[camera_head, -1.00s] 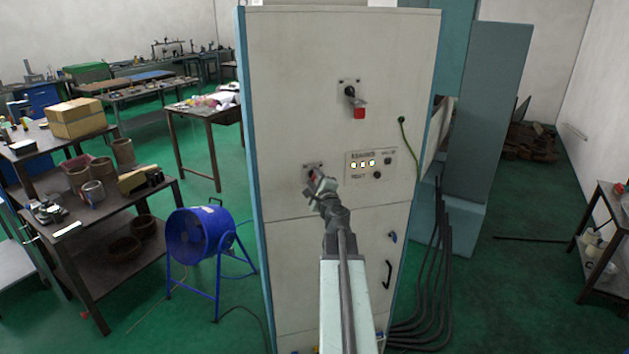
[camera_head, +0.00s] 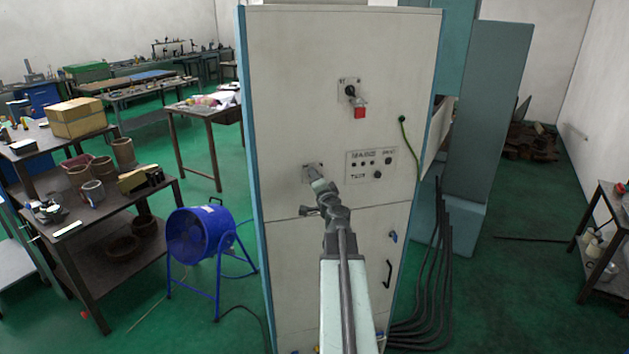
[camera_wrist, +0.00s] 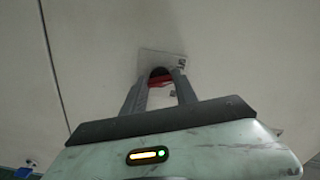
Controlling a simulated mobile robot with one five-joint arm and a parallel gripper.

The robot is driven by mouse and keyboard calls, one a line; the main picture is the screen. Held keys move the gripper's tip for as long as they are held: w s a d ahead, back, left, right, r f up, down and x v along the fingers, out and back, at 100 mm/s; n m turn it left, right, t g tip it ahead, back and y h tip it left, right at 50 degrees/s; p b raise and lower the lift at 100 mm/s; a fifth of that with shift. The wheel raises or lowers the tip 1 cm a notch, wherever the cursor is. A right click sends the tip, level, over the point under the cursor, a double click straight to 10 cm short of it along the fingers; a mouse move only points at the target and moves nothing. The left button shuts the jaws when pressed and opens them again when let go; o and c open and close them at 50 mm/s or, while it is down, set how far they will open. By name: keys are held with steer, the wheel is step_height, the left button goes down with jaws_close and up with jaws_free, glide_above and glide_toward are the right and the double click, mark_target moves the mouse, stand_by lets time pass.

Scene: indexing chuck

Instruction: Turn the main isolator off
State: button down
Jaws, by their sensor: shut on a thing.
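The main isolator is a red-handled rotary switch (camera_wrist: 159,81) on a pale square plate (camera_wrist: 150,58) in the wrist view. In the head view its plate (camera_head: 308,167) is on the cabinet front, left of the lamp panel, and my gripper mostly covers the handle. My gripper (camera_wrist: 161,78) is shut on the red handle, one finger on each side. In the head view my gripper (camera_head: 314,178) reaches up to the switch and is tilted. The exact handle angle is hard to tell.
The pale cabinet (camera_head: 290,100) also carries a black switch (camera_head: 350,91) with a red tag (camera_head: 360,113) higher up. The lamp panel (camera_head: 371,165) is right of the isolator, its lamps dark. A blue fan (camera_head: 200,234) stands on the floor at left.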

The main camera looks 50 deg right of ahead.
steer(key=shift+n, duration=0.6)
steer(key=c, duration=1)
jaws_free()
steer(key=shift+o, duration=0.2)
